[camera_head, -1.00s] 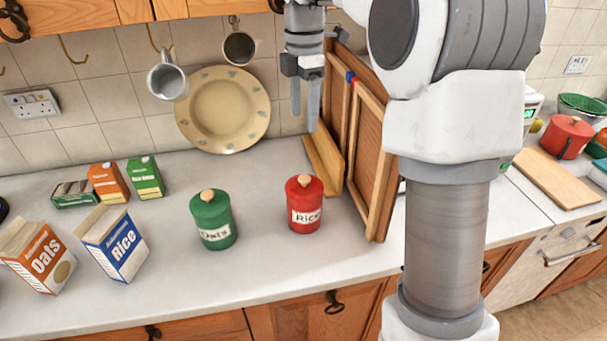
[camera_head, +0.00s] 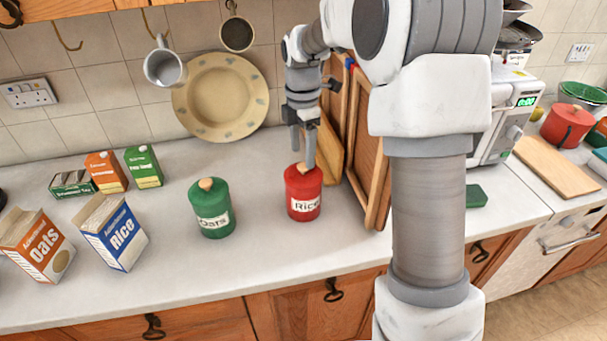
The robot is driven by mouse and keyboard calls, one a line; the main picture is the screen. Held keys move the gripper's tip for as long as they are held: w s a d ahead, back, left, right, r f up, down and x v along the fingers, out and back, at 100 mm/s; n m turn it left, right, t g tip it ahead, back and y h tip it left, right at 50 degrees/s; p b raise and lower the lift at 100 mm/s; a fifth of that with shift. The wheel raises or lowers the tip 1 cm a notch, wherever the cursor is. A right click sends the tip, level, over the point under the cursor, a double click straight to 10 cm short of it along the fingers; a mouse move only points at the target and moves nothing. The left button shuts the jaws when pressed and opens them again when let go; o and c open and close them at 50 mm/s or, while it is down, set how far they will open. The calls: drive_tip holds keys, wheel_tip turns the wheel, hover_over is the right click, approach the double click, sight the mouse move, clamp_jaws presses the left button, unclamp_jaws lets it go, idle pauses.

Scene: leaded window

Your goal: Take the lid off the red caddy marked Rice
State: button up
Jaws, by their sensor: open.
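The red caddy (camera_head: 303,197) marked Rice stands upright on the counter, right of centre. Its red lid (camera_head: 298,177) is on it, with a light wooden knob (camera_head: 303,168) on top. My gripper (camera_head: 303,157) points down with its fingers at the knob's height in the picture. The jaws are open, one finger to the left of the knob and one to the right, partly in front of it. I cannot tell whether a finger touches the knob or lid.
A green caddy (camera_head: 212,212) marked Oats stands to the left. Wooden boards (camera_head: 371,160) lean on the wall close to the right of the red caddy. Oats (camera_head: 38,244) and Rice (camera_head: 112,232) cartons stand at the left. The counter front (camera_head: 255,262) is clear.

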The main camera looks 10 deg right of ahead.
sight(303, 166)
wheel_tip(303, 166, down, 4)
drive_tip(key=shift+f, duration=0.1)
clamp_jaws()
idle(0.5)
